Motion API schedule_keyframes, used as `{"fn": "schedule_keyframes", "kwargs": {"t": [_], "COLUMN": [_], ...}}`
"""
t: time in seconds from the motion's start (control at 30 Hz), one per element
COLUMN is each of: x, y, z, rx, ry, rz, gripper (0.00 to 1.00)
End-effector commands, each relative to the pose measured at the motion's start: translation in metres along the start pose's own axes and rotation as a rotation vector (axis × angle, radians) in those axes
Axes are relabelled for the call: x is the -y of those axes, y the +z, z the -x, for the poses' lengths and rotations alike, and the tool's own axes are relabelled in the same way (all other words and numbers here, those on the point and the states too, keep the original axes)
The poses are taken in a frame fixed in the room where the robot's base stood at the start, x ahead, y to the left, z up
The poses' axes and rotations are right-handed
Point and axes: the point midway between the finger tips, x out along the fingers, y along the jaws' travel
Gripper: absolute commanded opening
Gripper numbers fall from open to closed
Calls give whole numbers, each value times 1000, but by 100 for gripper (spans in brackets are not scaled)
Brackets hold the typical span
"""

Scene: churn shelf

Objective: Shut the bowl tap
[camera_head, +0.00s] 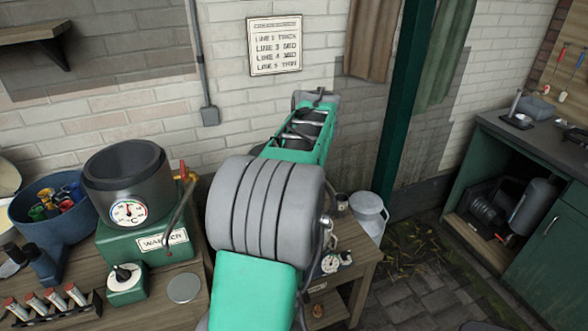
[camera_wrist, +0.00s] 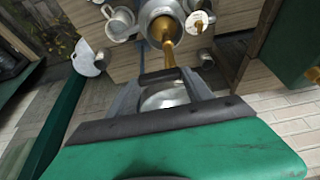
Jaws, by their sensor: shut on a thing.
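In the wrist view my gripper (camera_wrist: 166,77) reaches toward a brass tap (camera_wrist: 170,52). The tap has a long stem and a crosspiece at its near end. The fingertips are at the two ends of this crosspiece and appear shut on it. The stem runs up to a round metal vessel (camera_wrist: 158,10) at the top of the picture. A shiny metal bowl (camera_wrist: 165,98) shows between the fingers. In the head view my arm hides the tap and most of what is around it, so which way the tap is turned cannot be told.
A white can (camera_head: 369,215) stands right of a wooden bench (camera_head: 352,278). At left is a green warmer (camera_head: 146,241) holding a dark pot (camera_head: 125,172). A blue tub (camera_head: 50,212) stands beside it. A green post (camera_head: 400,130) rises behind. The paved floor at right is open.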

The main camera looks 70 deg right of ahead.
Motion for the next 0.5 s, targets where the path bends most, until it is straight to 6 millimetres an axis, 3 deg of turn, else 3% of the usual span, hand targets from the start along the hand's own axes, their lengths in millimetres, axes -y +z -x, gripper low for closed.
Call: {"fn": "schedule_keyframes", "kwargs": {"t": [0.07, 0.1, 0.33, 0.5], "x": [0, 0, 0, 0], "y": [0, 0, 0, 0], "z": [0, 0, 0, 0], "rx": [-1, -1, -1, -1], "ry": [0, 0, 0, 0], "rz": [3, 3, 1, 0], "gripper": [19, 62, 81, 81]}}
